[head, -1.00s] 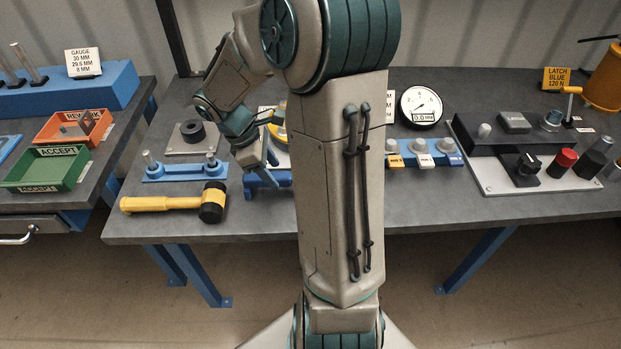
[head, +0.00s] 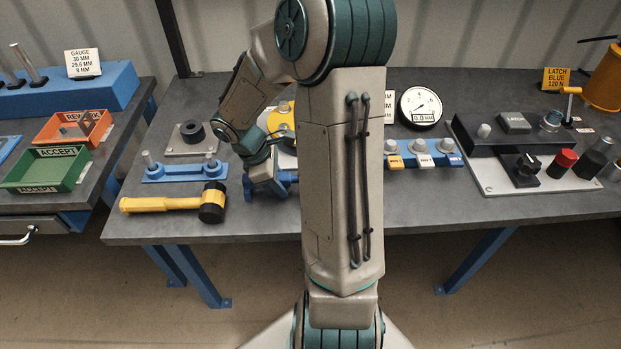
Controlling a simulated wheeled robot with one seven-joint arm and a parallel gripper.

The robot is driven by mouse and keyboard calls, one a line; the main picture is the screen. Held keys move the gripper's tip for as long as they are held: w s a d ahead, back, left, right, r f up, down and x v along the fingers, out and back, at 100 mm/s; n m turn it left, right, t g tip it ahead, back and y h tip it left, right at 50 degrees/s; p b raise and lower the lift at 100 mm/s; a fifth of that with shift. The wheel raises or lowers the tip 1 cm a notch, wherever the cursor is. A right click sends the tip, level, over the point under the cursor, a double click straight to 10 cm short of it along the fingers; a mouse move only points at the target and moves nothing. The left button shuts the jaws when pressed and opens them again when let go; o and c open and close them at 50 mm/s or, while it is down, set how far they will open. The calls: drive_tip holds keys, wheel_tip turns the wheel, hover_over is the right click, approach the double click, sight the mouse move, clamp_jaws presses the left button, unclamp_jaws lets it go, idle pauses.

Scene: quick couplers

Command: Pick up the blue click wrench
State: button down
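My gripper (head: 268,184) is at the left-centre of the bench, pointing down beside my forearm. Its fingers overlap a blue item (head: 287,180) in the picture, and I cannot tell if they touch it or are open or shut. The blue item is mostly hidden by my gripper and arm, so I cannot tell if it is the blue click wrench or a stand. No other thing can be clearly made out as that wrench. A blue rack (head: 425,161) right of my arm has grey knobs with yellow, white and blue tags.
A yellow-handled mallet (head: 165,203) lies left of my gripper, with a blue two-post fixture (head: 184,174) behind it. A yellow round part (head: 281,119) stands behind my gripper. A dial gauge (head: 420,106) and a latch panel (head: 490,176) are right. The bench front at centre right is clear.

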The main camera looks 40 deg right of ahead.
sight(286, 176)
drive_tip(key=shift+r, duration=0.15)
drive_tip(key=shift+r, duration=0.45)
drive_tip(key=r, duration=0.3)
drive_tip(key=shift+s+d+r, duration=0.2)
drive_tip(key=shift+s+r, duration=0.05)
drive_tip(key=shift+r, duration=0.05)
drive_tip(key=s+d+r+p, duration=0.1)
drive_tip(key=s+d+r, duration=0.3)
drive_tip(key=s, duration=0.6)
drive_tip(key=shift+r, duration=1.15)
drive_tip(key=shift+s, duration=0.1)
drive_tip(key=c, duration=2)
unclamp_jaws()
clamp_jaws()
